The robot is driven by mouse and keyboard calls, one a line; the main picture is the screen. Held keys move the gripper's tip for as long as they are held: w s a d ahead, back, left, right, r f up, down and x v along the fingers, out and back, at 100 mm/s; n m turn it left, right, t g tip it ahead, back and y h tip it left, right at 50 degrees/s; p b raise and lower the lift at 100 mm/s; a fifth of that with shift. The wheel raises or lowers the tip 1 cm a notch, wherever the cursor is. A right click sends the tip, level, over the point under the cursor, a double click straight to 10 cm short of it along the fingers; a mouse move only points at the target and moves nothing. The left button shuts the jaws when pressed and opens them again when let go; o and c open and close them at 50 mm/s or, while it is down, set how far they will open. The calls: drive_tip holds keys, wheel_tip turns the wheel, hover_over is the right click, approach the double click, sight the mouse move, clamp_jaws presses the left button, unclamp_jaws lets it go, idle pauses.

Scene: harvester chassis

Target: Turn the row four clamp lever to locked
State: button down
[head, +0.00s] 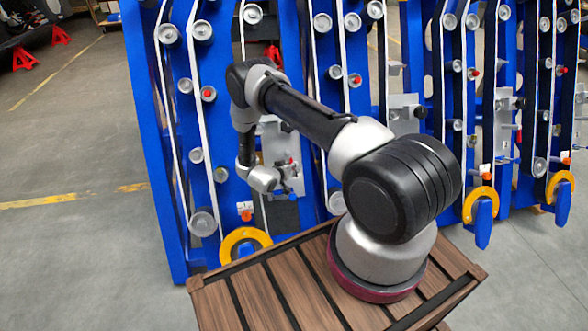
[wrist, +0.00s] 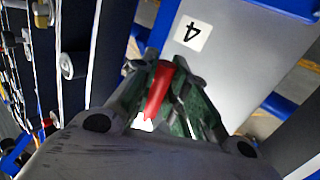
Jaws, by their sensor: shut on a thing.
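The row four clamp lever (wrist: 158,95) is a red handle in the middle of the wrist view. It lies between the two fingers of my gripper (wrist: 165,75), which are shut on it. A white label with a 4 (wrist: 193,32) is on the pale plate (wrist: 240,62) just beyond. In the head view my gripper (head: 288,189) is at the front of the blue chassis, below a grey plate. My gripper and wrist mostly hide the lever there. Which lock position the lever stands in cannot be told.
The blue chassis (head: 150,130) carries several rollers and white belts close around my gripper. A yellow ring (head: 243,240) sits low on it. A slatted wooden deck (head: 268,290) is in front, under my arm. The grey floor (head: 80,240) at left is clear.

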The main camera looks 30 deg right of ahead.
drive_tip(key=shift+a, duration=0.1)
idle(0.5)
drive_tip(key=c, duration=1.4)
unclamp_jaws()
drive_tip(key=v, duration=1.2)
drive_tip(key=shift+w+r, duration=0.1)
drive_tip(key=shift+r, duration=0.05)
